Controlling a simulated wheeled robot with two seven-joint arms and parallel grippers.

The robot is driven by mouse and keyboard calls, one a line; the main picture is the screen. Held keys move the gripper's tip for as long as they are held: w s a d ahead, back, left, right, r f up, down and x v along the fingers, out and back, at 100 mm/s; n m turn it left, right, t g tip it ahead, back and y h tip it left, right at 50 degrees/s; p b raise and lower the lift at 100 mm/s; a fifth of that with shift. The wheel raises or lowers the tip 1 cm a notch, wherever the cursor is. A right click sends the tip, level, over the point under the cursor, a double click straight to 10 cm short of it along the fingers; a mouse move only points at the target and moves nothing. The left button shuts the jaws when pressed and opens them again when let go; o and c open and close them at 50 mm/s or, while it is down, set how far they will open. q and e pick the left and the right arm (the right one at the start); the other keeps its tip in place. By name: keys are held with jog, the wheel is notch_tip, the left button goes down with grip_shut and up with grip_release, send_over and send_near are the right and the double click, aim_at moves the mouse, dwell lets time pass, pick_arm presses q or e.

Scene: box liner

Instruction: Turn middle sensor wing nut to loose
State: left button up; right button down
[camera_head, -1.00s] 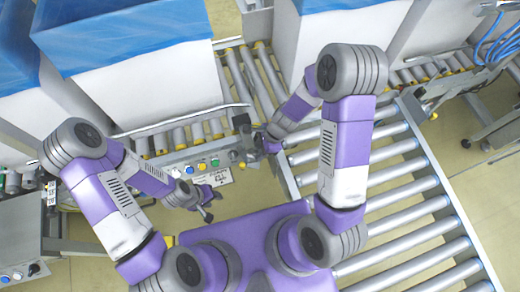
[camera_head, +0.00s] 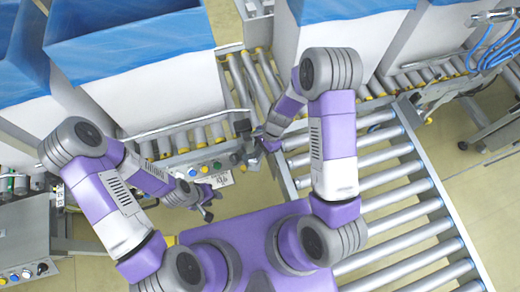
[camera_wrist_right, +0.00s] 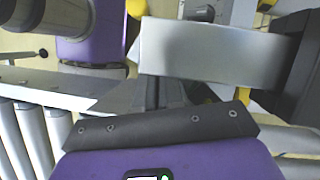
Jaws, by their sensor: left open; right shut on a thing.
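A dark sensor block (camera_head: 242,127) stands on a bracket at the right end of the button panel in the head view. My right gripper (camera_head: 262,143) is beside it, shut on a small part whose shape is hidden. In the right wrist view, the fingers (camera_wrist_right: 160,95) point at the area below a grey metal bracket (camera_wrist_right: 205,50), with a dark block (camera_wrist_right: 298,70) at its right. The wing nut itself cannot be made out; the fingers and bracket cover that spot. My left gripper (camera_head: 207,203) is open and empty, in front of the panel and apart from it.
A button panel (camera_head: 205,169) with coloured buttons lies between my grippers. Large white boxes with blue liners (camera_head: 130,35) stand behind on a roller conveyor (camera_head: 250,85). Another roller conveyor (camera_head: 410,195) is at the right. A control box (camera_head: 28,245) is at the lower left.

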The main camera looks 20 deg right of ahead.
jog(key=c, duration=1.3)
grip_release()
jog(key=shift+o, duration=0.2)
jog(key=shift+w+r, duration=0.1)
jog(key=shift+w, duration=0.05)
